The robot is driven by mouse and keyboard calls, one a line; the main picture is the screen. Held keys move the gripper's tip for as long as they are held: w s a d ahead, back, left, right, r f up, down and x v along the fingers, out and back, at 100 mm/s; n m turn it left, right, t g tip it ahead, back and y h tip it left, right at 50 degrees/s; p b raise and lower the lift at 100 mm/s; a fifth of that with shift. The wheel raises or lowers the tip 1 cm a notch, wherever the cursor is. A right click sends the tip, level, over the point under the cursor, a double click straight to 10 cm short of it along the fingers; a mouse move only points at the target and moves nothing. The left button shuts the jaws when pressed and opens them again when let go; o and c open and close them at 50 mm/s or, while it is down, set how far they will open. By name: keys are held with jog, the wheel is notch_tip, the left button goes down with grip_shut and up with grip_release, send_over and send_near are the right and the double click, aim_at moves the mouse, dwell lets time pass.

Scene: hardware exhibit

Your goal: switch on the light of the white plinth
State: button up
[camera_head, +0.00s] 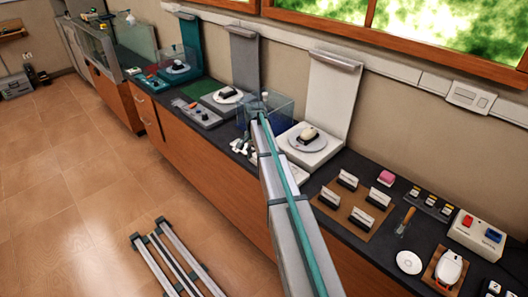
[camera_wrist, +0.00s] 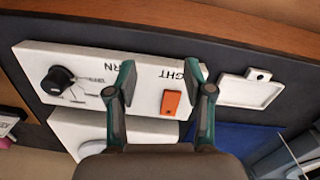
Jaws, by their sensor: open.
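The white plinth (camera_head: 312,150) has a tall white back panel (camera_head: 333,95) with a lamp bar on top. A round plate on it holds a cream-and-dark object (camera_head: 308,135). In the wrist view a white control panel (camera_wrist: 145,95) shows upside down, with a black knob (camera_wrist: 58,79) by "TURN" lettering and an orange rocker switch (camera_wrist: 171,103) by "LIGHT" lettering. My gripper (camera_wrist: 160,82) is open and empty above this panel. Its fingers stand either side of the switch area, the right one close to the switch. In the head view my arm hides most of the panel.
A clear box (camera_head: 283,106) stands left of the plinth. In the wrist view a small white tray (camera_wrist: 250,92) and a blue mat (camera_wrist: 225,138) lie right of the panel.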

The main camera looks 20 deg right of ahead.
jog(key=w+d+r+m, duration=0.2)
jog(key=w+d+r, duration=0.3)
jog(key=r, duration=0.3)
jog(key=f+p, duration=0.1)
jog(key=f, duration=0.2)
jog(key=f+p, duration=0.1)
jog(key=f, duration=0.3)
jog(key=f+p, duration=0.1)
jog(key=f, duration=0.2)
jog(key=shift+s+a+f+p, duration=0.1)
jog(key=shift+s+f+p, duration=0.15)
jog(key=shift+p, duration=0.05)
